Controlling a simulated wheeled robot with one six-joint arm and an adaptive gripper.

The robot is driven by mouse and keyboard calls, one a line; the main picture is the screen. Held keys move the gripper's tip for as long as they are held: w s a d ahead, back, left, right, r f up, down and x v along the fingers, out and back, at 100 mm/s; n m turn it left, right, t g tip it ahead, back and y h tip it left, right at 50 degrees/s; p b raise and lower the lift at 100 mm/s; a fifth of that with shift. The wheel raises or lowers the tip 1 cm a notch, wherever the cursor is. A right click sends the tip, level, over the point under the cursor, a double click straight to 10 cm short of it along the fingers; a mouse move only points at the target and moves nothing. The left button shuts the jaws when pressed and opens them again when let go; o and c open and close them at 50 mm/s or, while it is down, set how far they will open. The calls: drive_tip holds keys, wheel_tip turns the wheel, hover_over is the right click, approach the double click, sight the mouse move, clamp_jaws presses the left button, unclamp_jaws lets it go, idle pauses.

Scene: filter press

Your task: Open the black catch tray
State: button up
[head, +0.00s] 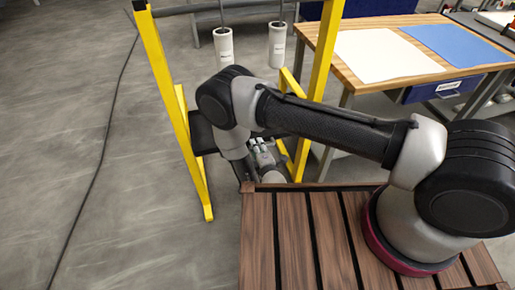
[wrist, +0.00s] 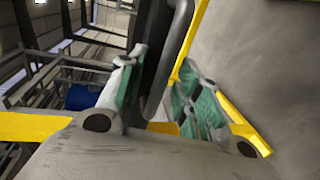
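The black catch tray (head: 201,136) shows low in the yellow frame in the head view, largely hidden behind my arm. In the wrist view its dark face (wrist: 158,55) stands close ahead, with a dark grey bent handle bar (wrist: 181,28) beside it. My gripper (wrist: 165,105) has its green-padded fingers spread apart, one on each side of the handle's lower bend. I see a gap between the pads and the bar, so the fingers do not look closed on it. In the head view my gripper (head: 263,152) is small and partly covered by my arm.
A wooden workbench (head: 450,73) with white and blue sheets is at the back right. A thin cable (head: 97,165) lies on the open grey floor at left.

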drive_tip(key=o, duration=1)
drive_tip(key=r, duration=0.8)
drive_tip(key=shift+w+a, duration=0.1)
drive_tip(key=shift+w, duration=0.2)
drive_tip(key=shift+s+r, duration=0.15)
drive_tip(key=shift+r, duration=0.4)
drive_tip(key=shift+s+r, duration=0.15)
drive_tip(key=shift+r, duration=0.35)
drive_tip(key=c, duration=1)
